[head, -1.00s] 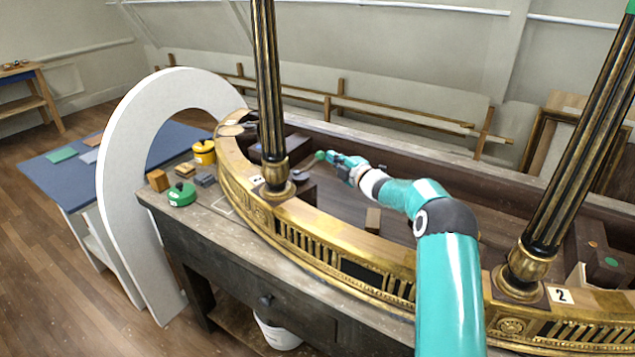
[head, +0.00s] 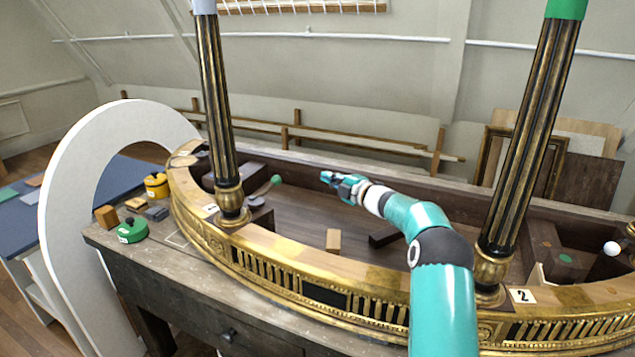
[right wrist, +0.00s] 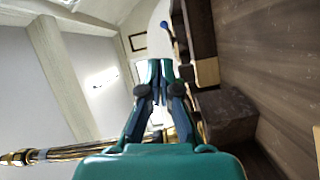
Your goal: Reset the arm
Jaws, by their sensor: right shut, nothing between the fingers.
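My right arm reaches in over the gilt console (head: 290,256) from the lower right in the head view. Its gripper (head: 325,177) is shut and empty, above the console's dark recessed interior, left of the middle. It touches nothing that I can make out. In the right wrist view the gripper (right wrist: 160,66) shows with its fingers together and nothing between them. A green ball-shaped knob (head: 276,180) stands apart to the left of the gripper in the head view. My left gripper is in neither view.
Two fluted black-and-gold columns, left (head: 216,110) and right (head: 528,130), rise from the console on either side of my arm. A small wooden block (head: 333,240) lies inside below the gripper.

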